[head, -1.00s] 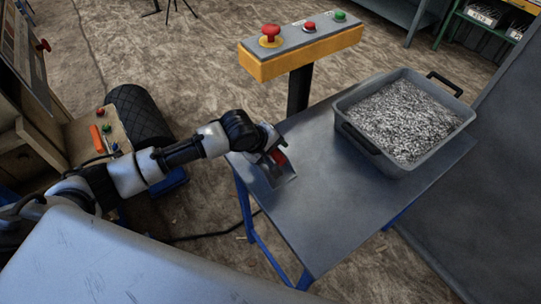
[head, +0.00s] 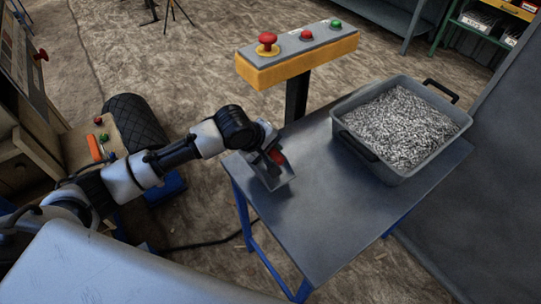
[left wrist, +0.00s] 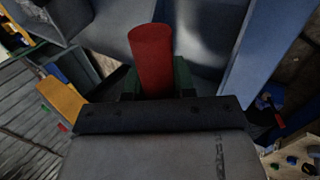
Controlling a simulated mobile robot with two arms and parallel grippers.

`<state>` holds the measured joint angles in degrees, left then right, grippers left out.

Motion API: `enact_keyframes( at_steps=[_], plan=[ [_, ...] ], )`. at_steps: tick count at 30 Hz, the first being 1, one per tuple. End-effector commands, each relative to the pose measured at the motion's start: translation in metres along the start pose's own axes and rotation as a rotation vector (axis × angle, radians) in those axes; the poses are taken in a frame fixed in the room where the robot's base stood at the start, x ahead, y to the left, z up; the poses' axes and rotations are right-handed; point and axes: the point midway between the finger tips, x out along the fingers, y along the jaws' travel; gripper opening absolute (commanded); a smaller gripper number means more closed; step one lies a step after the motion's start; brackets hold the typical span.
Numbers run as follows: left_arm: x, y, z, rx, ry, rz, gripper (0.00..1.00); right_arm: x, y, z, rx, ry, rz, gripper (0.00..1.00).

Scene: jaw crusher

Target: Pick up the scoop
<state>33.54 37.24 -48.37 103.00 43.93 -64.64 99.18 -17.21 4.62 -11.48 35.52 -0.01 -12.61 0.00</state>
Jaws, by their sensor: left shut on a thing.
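The scoop (head: 278,180) has a grey metal pan and a red handle. It is at the left corner of the grey table (head: 330,215) in the head view. My left gripper (head: 270,156) is shut on its red handle. The red handle (left wrist: 152,60) also stands up between the fingers in the left wrist view, with the rest of the scoop mostly hidden there. The pan looks tilted and close to the table top; I cannot tell whether it touches. My right gripper is not in view.
A grey tub (head: 398,172) full of grey gravel (head: 402,122) stands on the table's far right part. A yellow control box (head: 298,62) with red and green buttons stands on a post behind the table. The table's middle and front are clear.

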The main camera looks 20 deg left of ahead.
Motion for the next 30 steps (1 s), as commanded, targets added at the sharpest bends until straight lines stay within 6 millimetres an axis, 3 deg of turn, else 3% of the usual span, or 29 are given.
enact_keyframes(
  at_steps=[9, 15, 21, 30],
  plan=[
    [-0.028, 0.033, 0.063, 0.004, -0.005, 0.006, 0.00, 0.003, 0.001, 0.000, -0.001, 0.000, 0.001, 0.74],
    [-0.041, 0.047, 0.094, 0.002, -0.003, 0.006, 0.00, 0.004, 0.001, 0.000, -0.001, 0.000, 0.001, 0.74],
    [-0.048, 0.055, 0.111, 0.001, -0.001, 0.003, 0.00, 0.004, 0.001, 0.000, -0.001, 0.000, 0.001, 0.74],
    [-0.050, 0.057, 0.115, 0.001, 0.000, 0.002, 0.00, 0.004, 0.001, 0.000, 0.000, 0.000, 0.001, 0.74]
  ],
)
